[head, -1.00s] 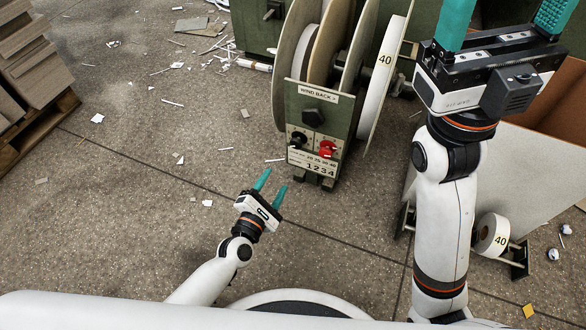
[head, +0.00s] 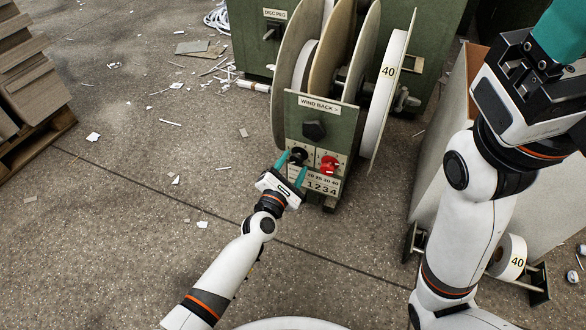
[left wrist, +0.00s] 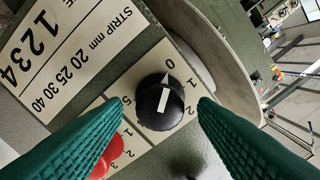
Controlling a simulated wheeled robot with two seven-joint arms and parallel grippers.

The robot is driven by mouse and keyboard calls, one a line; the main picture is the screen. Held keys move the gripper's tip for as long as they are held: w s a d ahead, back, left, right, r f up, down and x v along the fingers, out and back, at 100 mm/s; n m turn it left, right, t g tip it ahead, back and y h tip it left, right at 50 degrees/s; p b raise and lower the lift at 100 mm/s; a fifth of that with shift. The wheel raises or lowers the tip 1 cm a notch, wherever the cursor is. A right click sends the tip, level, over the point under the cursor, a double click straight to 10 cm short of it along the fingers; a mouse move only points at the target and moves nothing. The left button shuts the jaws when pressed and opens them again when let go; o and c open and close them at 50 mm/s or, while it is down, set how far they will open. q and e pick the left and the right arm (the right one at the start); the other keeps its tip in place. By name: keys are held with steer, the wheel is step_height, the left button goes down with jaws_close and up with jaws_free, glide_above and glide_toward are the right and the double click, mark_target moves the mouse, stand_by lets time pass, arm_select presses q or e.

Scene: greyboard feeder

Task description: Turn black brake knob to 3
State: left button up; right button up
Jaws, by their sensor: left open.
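The black brake knob (head: 298,154) sits on the front panel of the green feeder, left of a red knob (head: 328,165). In the left wrist view the black knob (left wrist: 160,104) is round with a white bar, and its pointer is towards the 0 on the dial. Dial marks 1, 2 and 5 also show there; the 3 on this dial is not clear. My left gripper (head: 292,165) is open in front of the panel, its teal fingertips on either side of the knob with gaps. My right gripper (head: 545,55) is partly cut off at the upper right.
A hexagonal black knob (head: 314,130) sits above, under the WIND BACK label. The red knob (left wrist: 110,155) lies close by the left finger in the wrist view. Large reel discs (head: 385,90) rise behind the panel. Open floor lies to the left, with paper scraps.

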arm_select(q)
steer(key=shift+w+d, duration=0.1)
steer(key=shift+w, duration=0.1)
steer(key=c, duration=1)
steer(key=shift+o, duration=0.2)
